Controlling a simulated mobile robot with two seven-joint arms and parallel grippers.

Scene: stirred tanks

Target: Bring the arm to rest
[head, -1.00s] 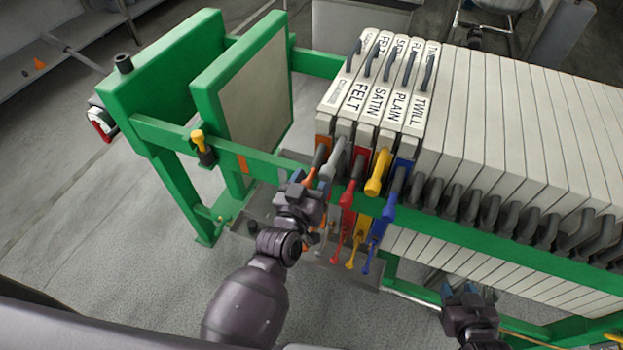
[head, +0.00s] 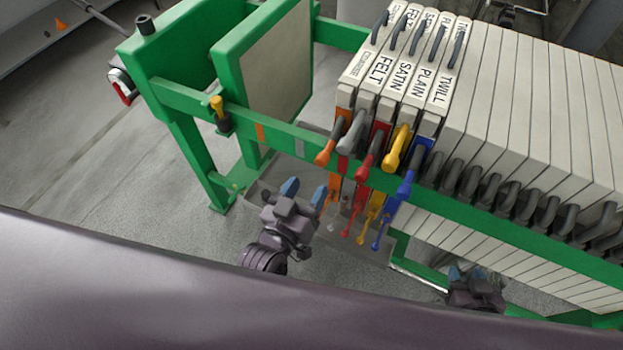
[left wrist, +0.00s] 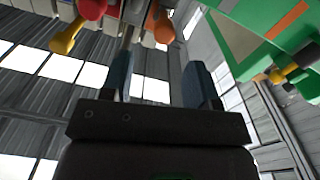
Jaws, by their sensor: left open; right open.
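My left gripper (head: 304,190) is in the lower middle of the head view, below the coloured handles. Its two blue-tipped fingers are apart with nothing between them. In the left wrist view the open fingers (left wrist: 160,78) point up past the handles, clear of them. My right gripper (head: 470,274) is at the lower right of the head view, partly hidden behind my dark body edge. Its fingers look apart, and I see nothing held.
A green press frame (head: 180,105) holds labelled white plates (head: 425,85). Orange, grey, red, yellow and blue handles (head: 401,147) stick out above a grey tray (head: 350,249). A yellow-topped knob (head: 219,107) sits on the left rail. Open floor (head: 110,180) lies left.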

